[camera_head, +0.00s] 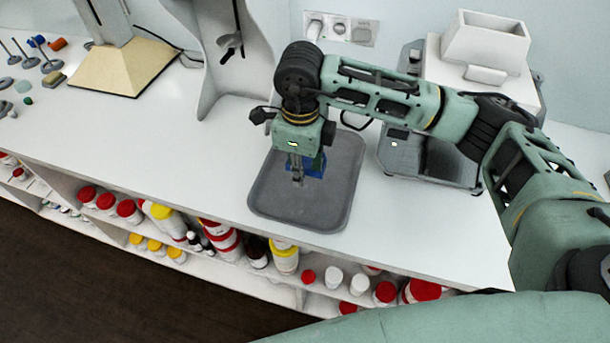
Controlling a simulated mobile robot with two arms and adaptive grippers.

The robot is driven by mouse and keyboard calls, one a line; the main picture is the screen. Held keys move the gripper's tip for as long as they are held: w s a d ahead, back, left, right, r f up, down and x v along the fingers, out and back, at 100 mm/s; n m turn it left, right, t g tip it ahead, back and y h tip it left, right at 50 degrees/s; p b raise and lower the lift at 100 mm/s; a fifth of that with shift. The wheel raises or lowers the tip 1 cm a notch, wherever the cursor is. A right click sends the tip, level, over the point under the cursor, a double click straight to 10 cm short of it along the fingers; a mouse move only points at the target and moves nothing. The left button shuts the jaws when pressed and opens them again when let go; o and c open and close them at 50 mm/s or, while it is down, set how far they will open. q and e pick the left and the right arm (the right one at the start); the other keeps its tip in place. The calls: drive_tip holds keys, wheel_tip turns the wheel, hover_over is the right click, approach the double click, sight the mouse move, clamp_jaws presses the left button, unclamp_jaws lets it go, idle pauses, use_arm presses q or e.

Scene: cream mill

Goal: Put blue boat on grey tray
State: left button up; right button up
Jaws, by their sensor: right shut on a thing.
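The grey tray (335,205) lies on the white counter near its front edge, in the middle of the head view. My right gripper (298,180) points down over the tray's left-middle part. It is shut on the blue boat (316,168), which is partly hidden behind the fingers. The boat shows as a small blue shape with a bit of green. It is over the tray's inside; I cannot tell whether it touches the tray floor. My left gripper is not in view.
A machine with a white hopper (486,42) stands right of the tray, behind my right arm. A white stand (232,60) is at the back left, beside a cream-coloured base (112,66). Shelves with red- and yellow-capped bottles (160,211) run below the counter. The counter left of the tray is clear.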

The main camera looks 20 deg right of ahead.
sight(302, 196)
wheel_tip(302, 196, down, 3)
drive_tip(key=shift+w+f+p, duration=0.1)
drive_tip(key=shift+p, duration=0.25)
wheel_tip(302, 196, down, 3)
drive_tip(key=shift+r+p, duration=0.1)
drive_tip(key=shift+p, duration=0.5)
drive_tip(key=shift+f, duration=0.35)
drive_tip(key=shift+f, duration=0.1)
drive_tip(key=shift+f+b, duration=0.15)
drive_tip(key=shift+b, duration=0.2)
drive_tip(key=o, duration=1.1)
